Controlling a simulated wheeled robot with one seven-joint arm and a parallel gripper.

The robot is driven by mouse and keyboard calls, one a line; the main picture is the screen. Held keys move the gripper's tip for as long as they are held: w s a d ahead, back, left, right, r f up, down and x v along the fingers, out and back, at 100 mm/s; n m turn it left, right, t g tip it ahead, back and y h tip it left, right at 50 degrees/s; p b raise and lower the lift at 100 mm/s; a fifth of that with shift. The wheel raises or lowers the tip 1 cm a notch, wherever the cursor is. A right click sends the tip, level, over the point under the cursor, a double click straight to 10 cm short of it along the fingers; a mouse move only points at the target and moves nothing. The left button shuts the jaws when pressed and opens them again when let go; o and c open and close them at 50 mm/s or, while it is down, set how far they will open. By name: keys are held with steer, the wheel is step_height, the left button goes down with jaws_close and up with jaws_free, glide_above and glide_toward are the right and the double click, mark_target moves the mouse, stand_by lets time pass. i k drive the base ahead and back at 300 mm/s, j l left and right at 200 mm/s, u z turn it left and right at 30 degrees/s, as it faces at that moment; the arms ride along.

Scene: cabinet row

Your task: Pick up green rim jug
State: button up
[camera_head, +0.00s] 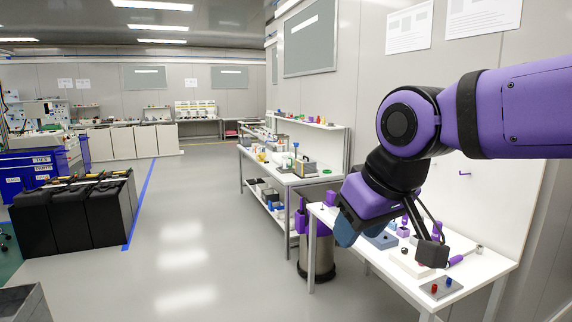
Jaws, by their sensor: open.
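I cannot make out a jug with a green rim for sure. A small green thing (326,171) lies on the white bench (281,177) in the middle of the picture, too small to tell what it is. My gripper (412,236) hangs at the end of my purple arm over the near white table at the right. It is open, with nothing seen between its fingers. My gripper and arm hide part of that table and whatever stands behind them.
The near white table (480,262) holds small parts and a grey plate with red and blue knobs (441,288). A metal bin (317,258) stands beside it. Black cabinets (75,215) stand at left. The grey floor (195,235) between is clear.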

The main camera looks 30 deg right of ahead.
mark_target(285, 158)
steer(key=i+z, duration=0.2)
steer(key=i, duration=3.85)
steer(key=i+j, duration=0.1)
steer(key=i, duration=1.65)
steer(key=i+z, duration=0.4)
steer(key=i+j+z, duration=0.1)
steer(key=i+z, duration=0.3)
steer(key=i+j+z, duration=0.25)
steer(key=i+z, duration=0.2)
steer(key=i+j+z, duration=0.8)
steer(key=k+j, duration=0.05)
steer(key=k, duration=0.05)
